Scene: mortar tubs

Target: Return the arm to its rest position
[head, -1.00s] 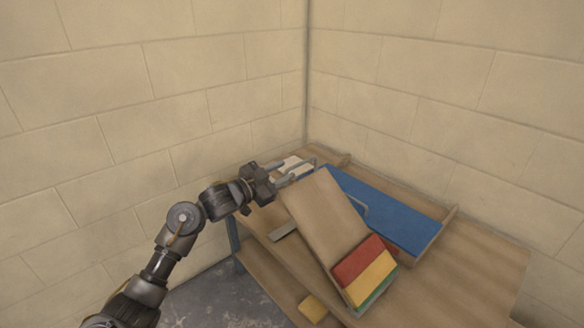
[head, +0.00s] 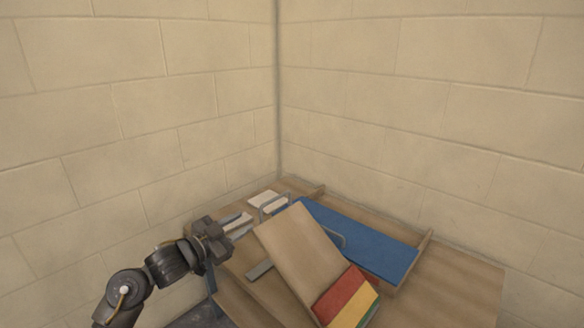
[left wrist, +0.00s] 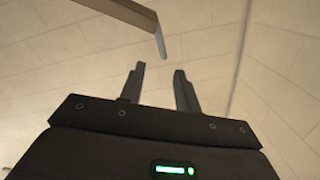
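My left gripper (head: 236,223) reaches in from the lower left in the head view, at the left side of the wooden table. In the left wrist view its two fingers (left wrist: 159,85) stand apart with nothing between them, so it is open and empty. A wooden board with a metal handle edge shows above the fingers in that view (left wrist: 125,12), apart from them. My left arm (head: 140,287) is bent, with its lower part cut off by the frame. My right gripper is not in view.
The wooden table (head: 455,285) fills the room corner. A tilted wooden board (head: 297,250), a blue panel (head: 365,240), red (head: 342,290) and yellow (head: 357,308) blocks, and white pieces (head: 262,201) lie on it. Block walls (head: 400,100) stand close behind. Bare table is at the right.

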